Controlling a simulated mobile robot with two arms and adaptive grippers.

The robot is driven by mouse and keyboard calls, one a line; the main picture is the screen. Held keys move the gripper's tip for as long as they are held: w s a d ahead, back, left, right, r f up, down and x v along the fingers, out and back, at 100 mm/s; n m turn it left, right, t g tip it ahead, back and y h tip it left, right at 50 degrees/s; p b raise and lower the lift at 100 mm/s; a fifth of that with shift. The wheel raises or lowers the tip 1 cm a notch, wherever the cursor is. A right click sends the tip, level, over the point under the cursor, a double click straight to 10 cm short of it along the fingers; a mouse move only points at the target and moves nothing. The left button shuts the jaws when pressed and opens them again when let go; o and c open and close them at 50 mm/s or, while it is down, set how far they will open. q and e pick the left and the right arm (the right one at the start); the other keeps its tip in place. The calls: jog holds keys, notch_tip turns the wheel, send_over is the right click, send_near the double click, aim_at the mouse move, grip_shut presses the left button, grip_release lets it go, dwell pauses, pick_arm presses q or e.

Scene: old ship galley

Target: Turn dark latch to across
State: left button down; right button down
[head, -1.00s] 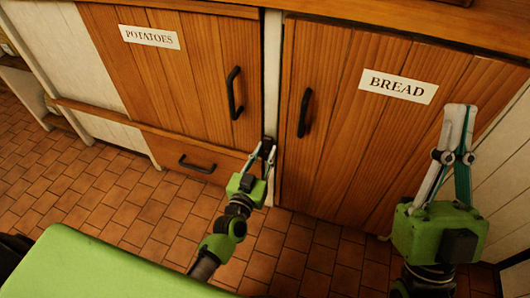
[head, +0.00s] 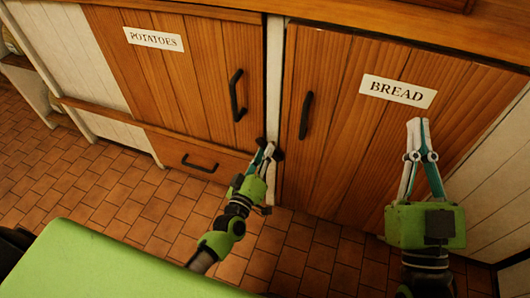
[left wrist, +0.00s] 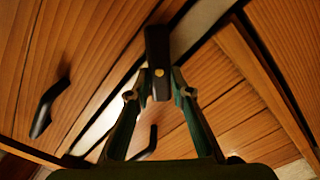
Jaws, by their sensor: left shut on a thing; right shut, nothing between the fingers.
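The dark latch (head: 279,154) sits low on the pale post between the two cabinet doors, partly hidden by my left gripper (head: 267,148). Its ends show to either side of the fingers, so it lies slanted across the post, the right end lower. In the left wrist view the latch (left wrist: 158,50) is a dark bar with a brass-coloured dot, between the two fingertips, and the post runs diagonally behind it. My left gripper is shut on the latch. My right gripper (head: 418,121) is shut and empty in front of the BREAD door.
The POTATOES door (head: 190,75) and BREAD door (head: 345,110) are closed, each with a dark upright handle. A drawer (head: 200,160) lies under the left door. My green base covers the lower left. The tiled floor (head: 120,190) is clear.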

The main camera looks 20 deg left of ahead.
pick_arm(q)
jog(key=shift+a+f+n+b, duration=0.15)
jog(key=shift+n+b, duration=0.1)
jog(key=shift+n, duration=1.25)
jog(key=shift+f+n+b, duration=0.1)
jog(key=shift+n+b, duration=0.15)
jog(key=shift+n, duration=1.25)
jog(key=shift+a+f+n+b, duration=0.15)
jog(key=shift+n+b, duration=0.1)
jog(key=shift+n, duration=1.25)
pick_arm(e)
jog(key=s+r+t+y, duration=0.1)
jog(key=s+r+t, duration=0.3)
jog(key=r, duration=0.1)
jog(key=shift+s+d+r+y, duration=0.3)
jog(key=shift+s+r, duration=0.1)
pick_arm(q)
jog(key=shift+d, duration=0.1)
jog(key=c, duration=1.8)
grip_release()
